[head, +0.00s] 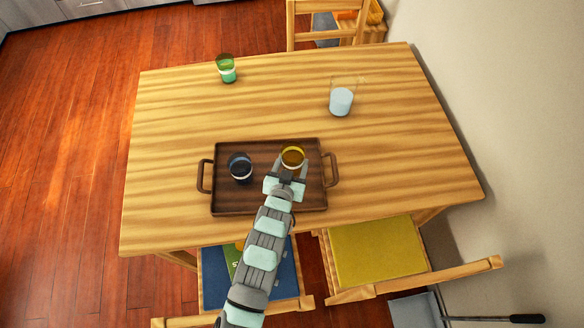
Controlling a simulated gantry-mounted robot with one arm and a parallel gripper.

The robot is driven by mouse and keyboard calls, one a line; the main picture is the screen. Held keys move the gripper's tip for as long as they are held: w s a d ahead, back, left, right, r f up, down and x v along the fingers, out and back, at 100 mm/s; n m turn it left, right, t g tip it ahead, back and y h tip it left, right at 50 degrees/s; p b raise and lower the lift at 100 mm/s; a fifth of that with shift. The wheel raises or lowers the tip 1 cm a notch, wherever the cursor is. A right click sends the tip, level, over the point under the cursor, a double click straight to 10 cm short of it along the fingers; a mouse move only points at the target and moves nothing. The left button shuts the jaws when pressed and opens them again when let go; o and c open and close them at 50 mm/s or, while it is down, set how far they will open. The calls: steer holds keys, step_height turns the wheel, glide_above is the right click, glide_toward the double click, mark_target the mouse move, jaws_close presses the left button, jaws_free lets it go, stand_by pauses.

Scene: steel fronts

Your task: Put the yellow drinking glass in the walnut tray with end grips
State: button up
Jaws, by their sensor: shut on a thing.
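The yellow drinking glass (292,156) is over the right part of the walnut tray (240,201), inside its outline. My gripper (291,171) is shut on the near side of the glass, with my arm reaching in from the front. The glass looks upright. Its lower part is hidden by my gripper, so I cannot tell whether its base touches the tray floor. The tray is dark brown with a grip at its left and right ends, and lies near the table's front edge.
A dark blue glass (240,167) stands in the tray's left part. A green glass (226,69) and a clear glass with pale contents (341,97) stand farther back on the wooden table (170,130). Chairs stand at the front and back. The table's left side is clear.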

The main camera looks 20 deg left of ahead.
mark_target(292, 170)
steer(key=shift+f+p, duration=0.4)
steer(key=shift+f, duration=1.8)
steer(key=shift+f, duration=0.15)
steer(key=o, duration=1.7)
steer(key=shift+c, duration=0.2)
steer(key=shift+r, duration=0.25)
steer(key=shift+s+f, duration=0.1)
steer(key=shift+s, duration=0.15)
steer(key=b+v, duration=0.2)
steer(key=v, duration=0.8)
steer(key=shift+s, duration=0.25)
steer(key=shift+s+d+r, duration=0.15)
steer(key=shift+s+r, duration=0.15)
steer(key=shift+s, duration=0.15)
